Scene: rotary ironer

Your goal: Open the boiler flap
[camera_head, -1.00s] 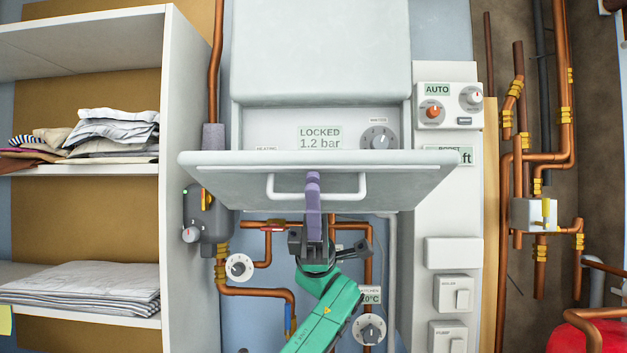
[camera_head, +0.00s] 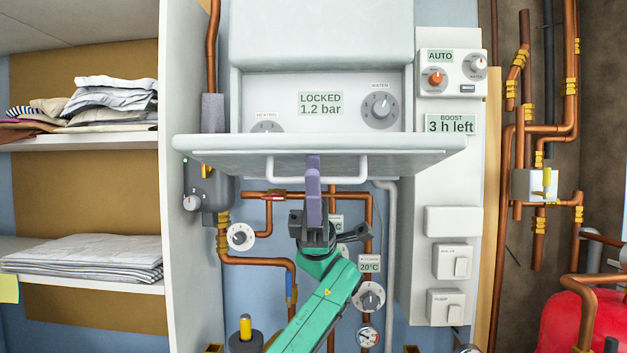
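The boiler flap (camera_head: 225,158) is a pale grey panel below the boiler's control panel. It is swung out towards me, and its near edge is wider than the boiler. Its white bar handle (camera_head: 350,178) hangs on its front face, which now points mostly downward. My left gripper (camera_head: 313,175) reaches up from below, with its purple fingers across the middle of the handle, seen edge-on as one strip. It appears shut on the handle; the far finger is hidden. My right gripper is not in view.
The boiler panel (camera_head: 350,125) reads LOCKED 1.2 bar and has a water knob (camera_head: 380,108). Copper pipes (camera_head: 255,262) and dials lie behind my arm. A shelf with folded cloth (camera_head: 85,265) stands at left, switches (camera_head: 452,262) and a red tank (camera_head: 575,320) at right.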

